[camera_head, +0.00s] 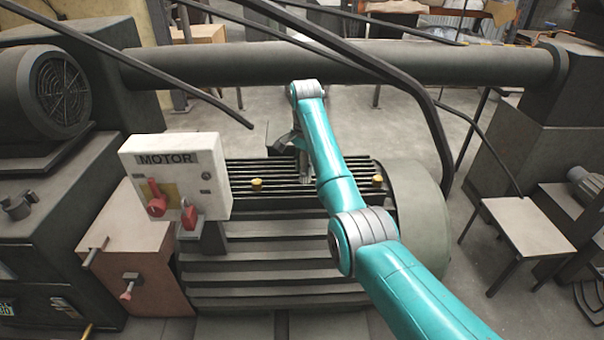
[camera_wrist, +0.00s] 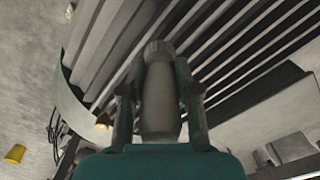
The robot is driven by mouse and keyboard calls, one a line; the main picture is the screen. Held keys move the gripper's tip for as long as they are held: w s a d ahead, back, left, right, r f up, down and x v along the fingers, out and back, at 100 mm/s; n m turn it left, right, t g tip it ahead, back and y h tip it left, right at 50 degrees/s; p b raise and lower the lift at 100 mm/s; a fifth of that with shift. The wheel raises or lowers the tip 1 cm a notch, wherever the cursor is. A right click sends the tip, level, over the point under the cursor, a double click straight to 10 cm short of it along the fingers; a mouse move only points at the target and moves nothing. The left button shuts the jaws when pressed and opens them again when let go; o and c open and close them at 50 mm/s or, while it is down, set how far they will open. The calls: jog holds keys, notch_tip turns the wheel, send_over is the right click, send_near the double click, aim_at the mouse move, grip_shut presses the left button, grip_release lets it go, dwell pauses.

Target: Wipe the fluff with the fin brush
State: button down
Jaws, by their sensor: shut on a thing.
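My gripper (camera_head: 302,160) is above the finned top of the motor in the head view, below the end of my teal arm. In the wrist view my gripper (camera_wrist: 160,95) is shut on the fin brush (camera_wrist: 159,100), a grey-brown cylinder with a ribbed far end. The brush shows only as a small pale piece at the fins in the head view (camera_head: 299,174). The motor's parallel fins (camera_wrist: 225,50) lie beyond the brush tip. I cannot tell whether the brush touches them. I cannot make out the fluff in either view.
A white MOTOR switch box (camera_head: 175,178) with red handles stands left of the fins. Yellow knobs (camera_head: 257,184) (camera_head: 377,181) sit on the motor top. A thick pipe (camera_head: 440,64) runs behind, and a dark cable (camera_head: 425,110) arches on the right.

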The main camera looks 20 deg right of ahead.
jog(key=shift+r, duration=1.35)
